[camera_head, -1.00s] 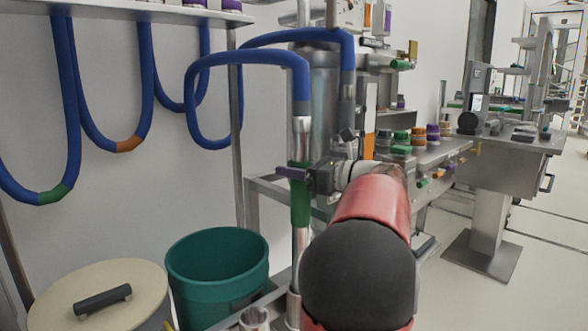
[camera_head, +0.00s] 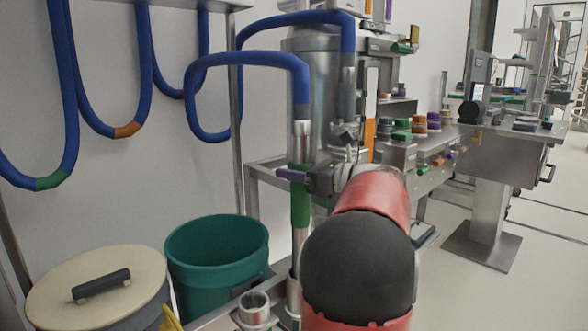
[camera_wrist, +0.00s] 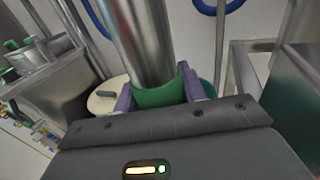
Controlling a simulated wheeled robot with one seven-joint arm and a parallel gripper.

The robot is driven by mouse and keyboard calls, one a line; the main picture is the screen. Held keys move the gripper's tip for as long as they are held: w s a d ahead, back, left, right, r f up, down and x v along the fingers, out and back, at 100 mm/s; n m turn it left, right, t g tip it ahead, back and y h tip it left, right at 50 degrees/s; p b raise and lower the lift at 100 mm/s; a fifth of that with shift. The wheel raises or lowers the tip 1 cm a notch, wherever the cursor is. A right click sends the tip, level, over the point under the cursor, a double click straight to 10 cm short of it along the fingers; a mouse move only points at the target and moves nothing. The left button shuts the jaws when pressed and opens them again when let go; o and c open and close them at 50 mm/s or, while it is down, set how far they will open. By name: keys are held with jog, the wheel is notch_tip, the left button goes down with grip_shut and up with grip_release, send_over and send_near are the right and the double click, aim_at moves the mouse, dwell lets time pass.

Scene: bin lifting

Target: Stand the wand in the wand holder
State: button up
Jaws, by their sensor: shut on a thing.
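The wand is a steel tube with a green grip sleeve (camera_head: 300,209) and a blue hose on its top end. It stands nearly upright in the head view. My gripper (camera_head: 300,178) is shut on the green sleeve from the right. The wrist view shows the purple fingers (camera_wrist: 160,94) on both sides of the sleeve, with the steel tube (camera_wrist: 139,40) beyond it. An open steel cup (camera_head: 255,303), which looks like the wand holder, is low in the head view, left of the wand's lower part. I cannot tell where the wand's lower end is relative to it.
A green bin (camera_head: 217,262) and a lidded beige container (camera_head: 97,290) stand to the left. A steel frame and tank (camera_head: 312,100) stand behind the wand. Blue hoses (camera_head: 68,100) hang at upper left. A workbench (camera_head: 500,160) is at right, with open floor before it.

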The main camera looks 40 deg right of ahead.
aim_at(294, 190)
jog(key=shift+f+b, duration=0.8)
jog(key=shift+f, duration=1.45)
dwell(1.2)
jog(key=o, duration=1.3)
jog(key=shift+c, duration=0.2)
jog(key=shift+f, duration=0.1)
jog(key=v, duration=0.8)
